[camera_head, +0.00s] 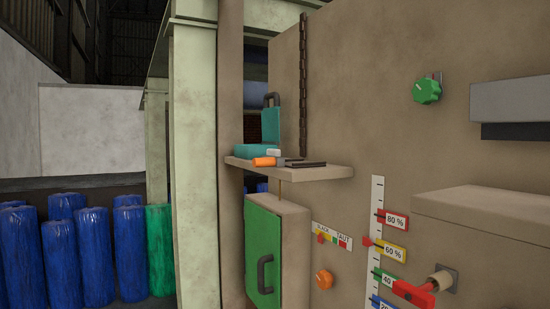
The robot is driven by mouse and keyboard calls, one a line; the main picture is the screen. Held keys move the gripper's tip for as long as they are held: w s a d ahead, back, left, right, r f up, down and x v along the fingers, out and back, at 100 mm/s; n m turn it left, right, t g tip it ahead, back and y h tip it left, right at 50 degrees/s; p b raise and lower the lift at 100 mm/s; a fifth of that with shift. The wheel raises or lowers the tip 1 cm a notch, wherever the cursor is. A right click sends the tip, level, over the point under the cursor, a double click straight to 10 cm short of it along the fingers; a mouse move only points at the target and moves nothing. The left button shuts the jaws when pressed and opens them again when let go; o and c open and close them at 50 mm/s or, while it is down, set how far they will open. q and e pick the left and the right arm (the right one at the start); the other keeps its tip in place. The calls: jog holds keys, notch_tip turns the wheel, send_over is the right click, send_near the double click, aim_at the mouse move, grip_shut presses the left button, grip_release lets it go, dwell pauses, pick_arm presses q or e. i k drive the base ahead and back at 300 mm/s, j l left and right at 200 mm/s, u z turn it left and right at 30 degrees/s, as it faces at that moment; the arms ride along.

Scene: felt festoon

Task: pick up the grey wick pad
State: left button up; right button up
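A small shelf (315,173) juts from the beige wall near the middle of the head view. On it lie a teal block (254,151), a small pale grey piece (274,153), an orange-ended item (264,162) and a flat dark item (308,164). The pale grey piece may be the grey wick pad, but it is too small to tell. Neither of my grippers is in view.
Below the shelf is a box with a green door (263,257). A teal padlock-like thing (271,121) is behind the shelf. To the right are a green knob (427,91), a percent scale (376,230) and a jutting ledge (490,207). Several blue rolls (92,255) stand left.

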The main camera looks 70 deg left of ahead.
aim_at(272, 152)
jog(key=u, duration=2.1)
jog(key=i+u, duration=0.1)
